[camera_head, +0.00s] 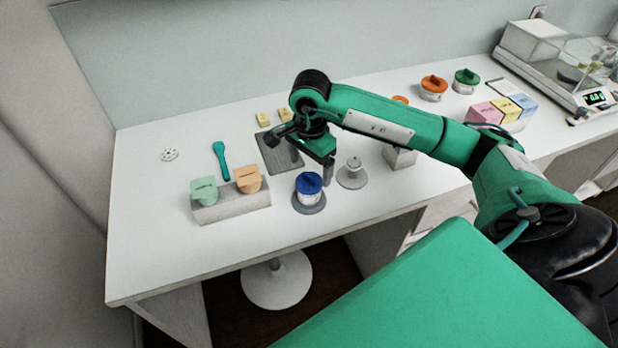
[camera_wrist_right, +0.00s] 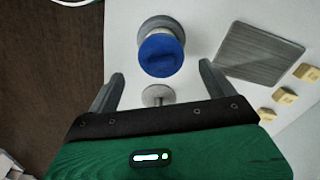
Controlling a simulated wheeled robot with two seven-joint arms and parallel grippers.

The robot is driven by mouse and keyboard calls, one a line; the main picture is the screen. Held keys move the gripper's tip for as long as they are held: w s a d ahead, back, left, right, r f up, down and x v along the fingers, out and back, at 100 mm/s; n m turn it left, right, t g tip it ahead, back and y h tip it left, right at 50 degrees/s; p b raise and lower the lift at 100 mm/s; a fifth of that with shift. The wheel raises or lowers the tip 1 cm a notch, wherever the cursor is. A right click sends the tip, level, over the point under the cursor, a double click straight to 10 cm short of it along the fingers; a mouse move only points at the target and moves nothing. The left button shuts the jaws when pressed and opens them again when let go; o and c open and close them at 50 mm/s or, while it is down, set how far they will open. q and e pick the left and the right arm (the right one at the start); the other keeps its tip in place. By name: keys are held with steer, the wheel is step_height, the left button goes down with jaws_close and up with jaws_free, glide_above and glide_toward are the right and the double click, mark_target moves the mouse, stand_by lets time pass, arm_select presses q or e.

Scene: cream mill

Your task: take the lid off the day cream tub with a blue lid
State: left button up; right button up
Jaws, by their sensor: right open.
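The day cream tub (camera_head: 309,198) is white with a blue lid (camera_head: 309,183) and stands upright on a grey round disc (camera_head: 309,207) near the front edge of the table. The lid is on the tub. In the right wrist view the blue lid (camera_wrist_right: 161,56) lies just beyond the fingertips, roughly centred between them. My right gripper (camera_head: 327,172) is open and empty, above and just behind the tub, apart from it as far as I can see. My left gripper does not show.
A small knobbed weight-like piece (camera_head: 354,166) on a disc stands right of the tub. A grey block (camera_head: 232,209) with green and orange pieces is to the left. A dark grey plate (camera_head: 278,153) lies behind. Tubs with orange (camera_head: 434,83) and green (camera_head: 467,76) lids stand farther right.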

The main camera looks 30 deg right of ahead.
mark_target(309, 175)
step_height(309, 175, down, 3)
steer(key=shift+w+f+p, duration=0.1)
steer(key=shift+p, duration=0.65)
steer(key=shift+f, duration=0.45)
steer(key=c, duration=1)
